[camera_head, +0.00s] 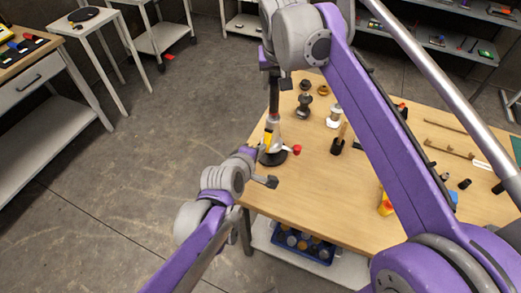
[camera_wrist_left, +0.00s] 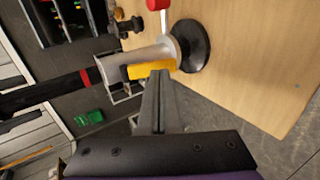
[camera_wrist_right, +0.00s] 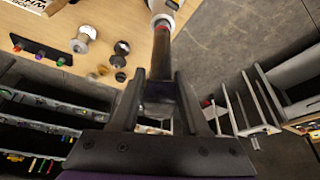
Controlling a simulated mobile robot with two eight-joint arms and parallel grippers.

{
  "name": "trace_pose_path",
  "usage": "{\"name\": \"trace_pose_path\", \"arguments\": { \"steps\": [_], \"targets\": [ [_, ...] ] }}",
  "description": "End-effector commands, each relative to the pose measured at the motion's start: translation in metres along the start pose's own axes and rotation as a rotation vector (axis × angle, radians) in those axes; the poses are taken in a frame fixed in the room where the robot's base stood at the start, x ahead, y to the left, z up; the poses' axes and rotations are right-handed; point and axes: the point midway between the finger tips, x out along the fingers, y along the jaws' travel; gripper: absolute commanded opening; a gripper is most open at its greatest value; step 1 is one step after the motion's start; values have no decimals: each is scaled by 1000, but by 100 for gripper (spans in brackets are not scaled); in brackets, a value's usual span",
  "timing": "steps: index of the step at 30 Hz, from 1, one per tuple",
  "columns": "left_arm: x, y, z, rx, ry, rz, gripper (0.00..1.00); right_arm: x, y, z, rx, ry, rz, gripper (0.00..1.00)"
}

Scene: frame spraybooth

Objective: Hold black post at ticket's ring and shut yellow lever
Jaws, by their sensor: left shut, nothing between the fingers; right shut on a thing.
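A grey clamp stand on a round black base (camera_head: 272,158) stands at the table's near-left corner. A black post (camera_head: 273,95) rises from it, with a red band (camera_wrist_left: 86,78) low on the post. My right gripper (camera_wrist_right: 160,82) is shut on the post above the clamp body. The yellow lever (camera_head: 267,138) lies along the clamp's side; it also shows in the left wrist view (camera_wrist_left: 150,70). My left gripper (camera_head: 272,181) is shut and empty, its tips (camera_wrist_left: 160,74) at the lever in its wrist view; contact cannot be told. A red knob (camera_head: 297,149) sticks out from the clamp.
A white card with black letters (camera_wrist_right: 25,5) is cut off at the right wrist view's edge. A brown-handled tool in a black holder (camera_head: 337,146) and several spray parts (camera_head: 305,106) stand nearby. A blue crate (camera_head: 302,243) is on the lower shelf.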

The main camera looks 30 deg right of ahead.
Motion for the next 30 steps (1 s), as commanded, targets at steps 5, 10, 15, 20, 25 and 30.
{"name": "trace_pose_path", "arguments": {
  "steps": [5, 10, 15, 20, 25, 30],
  "targets": [
    [-1, 0, 0, 0, 0, 0, 0, 0, 0, 0, 0, 0, 0, 0],
    [-15, -3, 0, -1, 0, 0, 0, 0, 0, 0, 0, 0, 0, 0],
    [-44, -10, 0, -1, 1, 0, 0, 0, 0, 0, 0, 0, 0, 0],
    [-73, -17, 0, -1, 1, 0, 0, 0, 0, 0, 0, 0, 0, 0],
    [-101, -24, 0, -1, 1, -1, 0, 0, 0, 0, 0, 0, 0, 0],
    [-122, -28, 0, -1, 0, -1, 0, 0, 0, 0, 0, 0, 0, 0]
  ]
}}
